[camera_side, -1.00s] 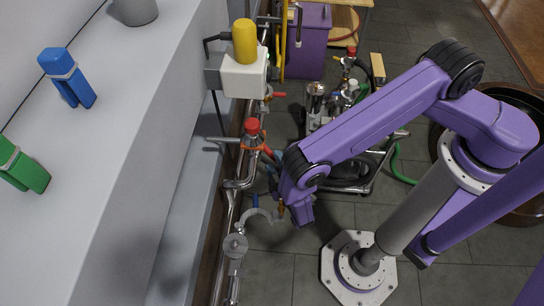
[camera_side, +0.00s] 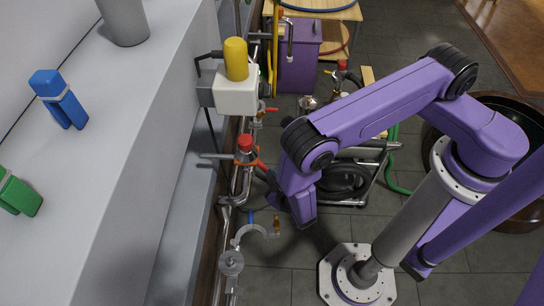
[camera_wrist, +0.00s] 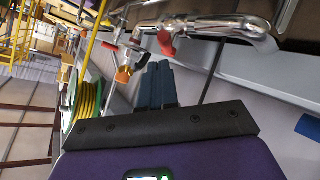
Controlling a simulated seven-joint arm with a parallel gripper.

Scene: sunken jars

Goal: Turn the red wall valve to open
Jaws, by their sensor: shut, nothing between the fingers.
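A valve with a red cap (camera_side: 245,142) and an orange-red lever sits on the wall pipe in the side view. My gripper (camera_side: 271,180) is just to the right of and below that lever, partly hidden by my purple wrist. Whether it touches the lever cannot be told. In the wrist view my two blue-grey fingers (camera_wrist: 160,66) are pressed together with nothing between them. A red handle (camera_wrist: 166,42) on the pipework shows just beyond their tips, and an orange piece (camera_wrist: 123,75) lies to their left. I cannot tell which of these belongs to the red-capped valve.
A white box with a yellow top (camera_side: 236,95) juts from the wall above the valve. A smaller red handle (camera_side: 270,110) is farther back. A pale curved hook (camera_side: 250,232) and round fitting (camera_side: 231,263) are on the nearer pipe.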

